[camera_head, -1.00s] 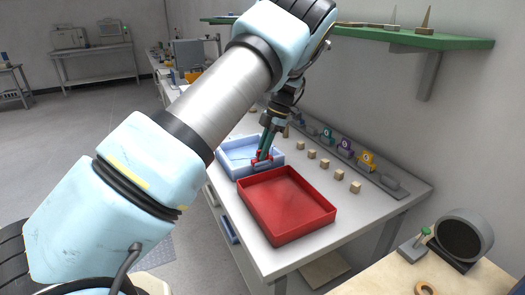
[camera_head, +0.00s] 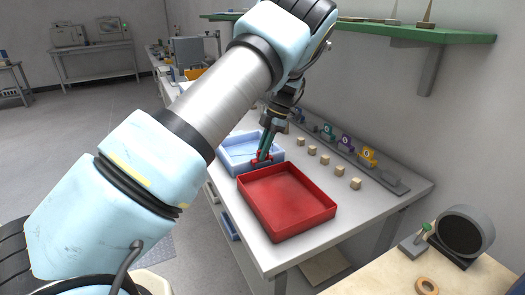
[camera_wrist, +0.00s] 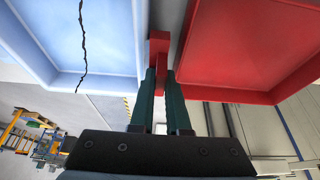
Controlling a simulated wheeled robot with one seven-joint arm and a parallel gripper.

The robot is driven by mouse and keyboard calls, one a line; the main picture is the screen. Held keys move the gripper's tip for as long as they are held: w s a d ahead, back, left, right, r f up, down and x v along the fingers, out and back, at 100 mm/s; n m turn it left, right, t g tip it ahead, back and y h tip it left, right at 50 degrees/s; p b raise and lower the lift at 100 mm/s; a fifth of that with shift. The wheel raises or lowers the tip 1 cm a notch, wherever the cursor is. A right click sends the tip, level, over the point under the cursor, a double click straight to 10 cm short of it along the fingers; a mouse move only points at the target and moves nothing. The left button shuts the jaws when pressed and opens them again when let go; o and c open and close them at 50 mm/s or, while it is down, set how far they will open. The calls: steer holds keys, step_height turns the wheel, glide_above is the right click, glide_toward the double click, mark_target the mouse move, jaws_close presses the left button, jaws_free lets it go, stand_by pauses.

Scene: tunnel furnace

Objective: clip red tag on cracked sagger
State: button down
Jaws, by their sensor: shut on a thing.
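The cracked sagger is a pale blue open tray (camera_head: 236,168) on the workbench. In the wrist view, a dark jagged crack runs down the pale blue tray (camera_wrist: 110,40). My gripper (camera_head: 262,157) points down at the side of this tray nearest the red tray. Its green fingers (camera_wrist: 161,92) are shut on the red tag (camera_wrist: 158,42), which also shows as a small red shape in the head view (camera_head: 257,160). The tag is beside the blue tray's wall, in the gap between the trays. I cannot tell whether it grips the rim.
A red open tray (camera_head: 290,227) stands close beside the blue one, leaving a narrow gap. Several small wooden blocks (camera_head: 325,160) line the bench behind the trays. A grey rail with coloured numbered tags (camera_head: 367,156) runs along the wall. A green shelf (camera_head: 420,34) hangs above.

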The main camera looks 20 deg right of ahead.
steer(key=shift+f, duration=0.2)
steer(key=c, duration=0.8)
jaws_free()
steer(key=shift+d+r, duration=0.1)
steer(key=b+v, duration=0.3)
steer(key=v, duration=0.7)
steer(key=shift+d+r, duration=0.1)
steer(key=shift+r, duration=0.15)
steer(key=shift+w, duration=0.1)
